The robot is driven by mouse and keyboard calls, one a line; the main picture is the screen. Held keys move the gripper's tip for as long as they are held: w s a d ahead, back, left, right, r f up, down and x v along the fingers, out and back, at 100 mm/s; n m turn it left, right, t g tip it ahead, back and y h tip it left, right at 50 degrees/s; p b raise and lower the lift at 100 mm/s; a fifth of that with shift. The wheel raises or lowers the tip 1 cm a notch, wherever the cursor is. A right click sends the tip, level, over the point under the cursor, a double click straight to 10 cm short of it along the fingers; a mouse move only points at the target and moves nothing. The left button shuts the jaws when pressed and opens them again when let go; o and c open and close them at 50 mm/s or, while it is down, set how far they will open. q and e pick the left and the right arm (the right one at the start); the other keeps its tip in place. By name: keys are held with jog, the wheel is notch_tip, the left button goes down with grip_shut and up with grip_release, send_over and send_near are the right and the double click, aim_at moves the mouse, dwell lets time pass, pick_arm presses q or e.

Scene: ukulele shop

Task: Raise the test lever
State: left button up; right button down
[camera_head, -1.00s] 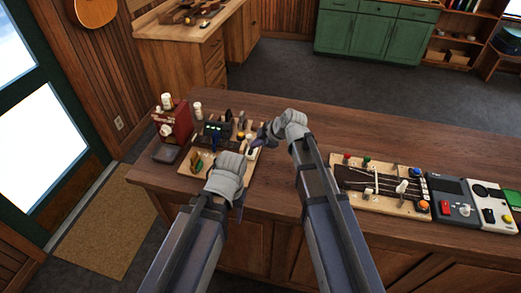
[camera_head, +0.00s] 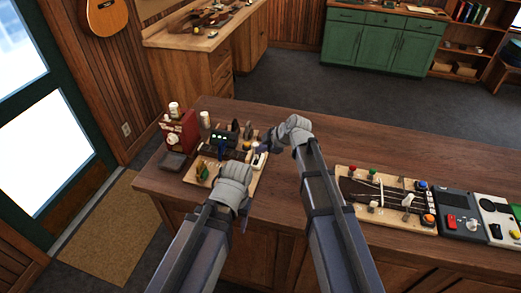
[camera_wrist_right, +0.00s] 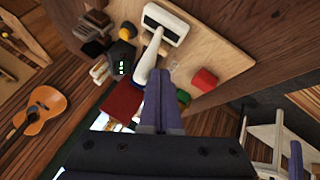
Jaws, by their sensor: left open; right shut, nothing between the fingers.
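A white lever (camera_wrist_right: 152,62) rises from the black slot of a white plate (camera_wrist_right: 174,20) on a wooden board, in the right wrist view. In the head view that white piece (camera_head: 259,161) is at the right edge of the board (camera_head: 198,178). My right gripper (camera_head: 264,146) is shut and empty just beside it. In the right wrist view the shut fingertips (camera_wrist_right: 163,88) are close beside the lever's near end; I cannot tell whether they touch. My left gripper (camera_head: 234,174) is open over the front of the board, its fingers mostly hidden by its hand.
A dark red box (camera_head: 181,132) and white bottles stand left of and behind the board. Another board with strings (camera_head: 382,197) and a dark device (camera_head: 456,211) lie at right. The counter (camera_head: 350,145) behind and between the boards is clear.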

jog(key=shift+w, duration=0.2)
jog(key=w+g, duration=0.1)
jog(key=w+d+m+g+y+p, duration=0.1)
jog(key=w+g, duration=0.1)
jog(key=w+d+g, duration=0.1)
jog(key=w, duration=0.1)
jog(key=shift+w+r+m+g, duration=0.2)
jog(key=shift+r+m+g, duration=0.1)
jog(key=shift+r, duration=0.1)
jog(key=shift+w, duration=0.2)
dwell(0.7)
jog(key=shift+s, duration=0.1)
